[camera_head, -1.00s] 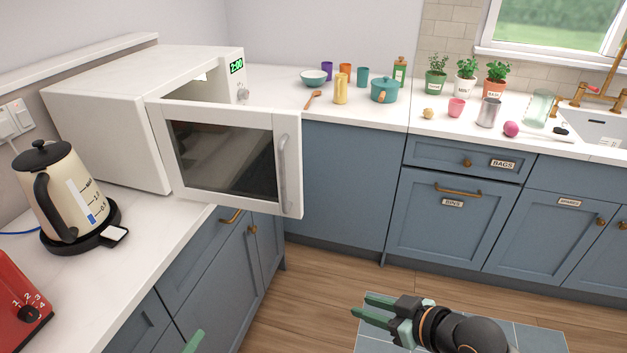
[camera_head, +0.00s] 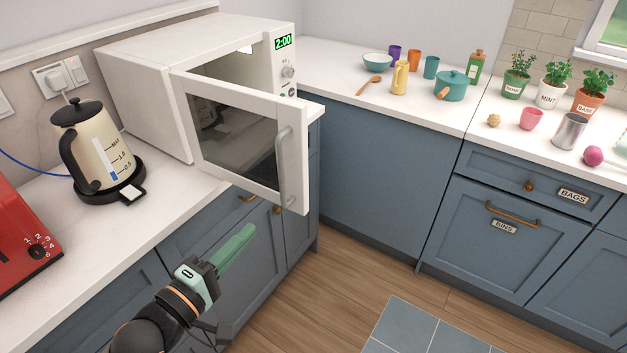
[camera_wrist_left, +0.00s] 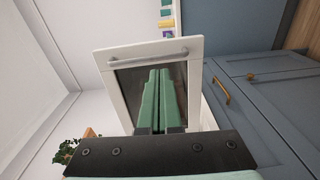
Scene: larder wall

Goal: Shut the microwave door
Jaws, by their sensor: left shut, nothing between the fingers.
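The white microwave (camera_head: 150,75) stands on the left counter. Its door (camera_head: 240,140) hangs open, swung out past the counter's front edge, with a dark window and a grey vertical handle (camera_head: 284,165). Its green display reads 2:00. My left gripper (camera_head: 243,240) is shut and empty, in front of the cabinet fronts, below the door and apart from it. In the left wrist view the shut green fingers (camera_wrist_left: 158,100) point toward the door (camera_wrist_left: 112,58), overlapping its window, with the handle (camera_wrist_left: 148,59) beyond the tips. My right gripper is not in view.
A cream kettle (camera_head: 97,150) on its base and a red toaster (camera_head: 22,235) stand on the counter left of the microwave. A bowl, cups and a teal pot (camera_head: 452,87) stand on the back counter.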

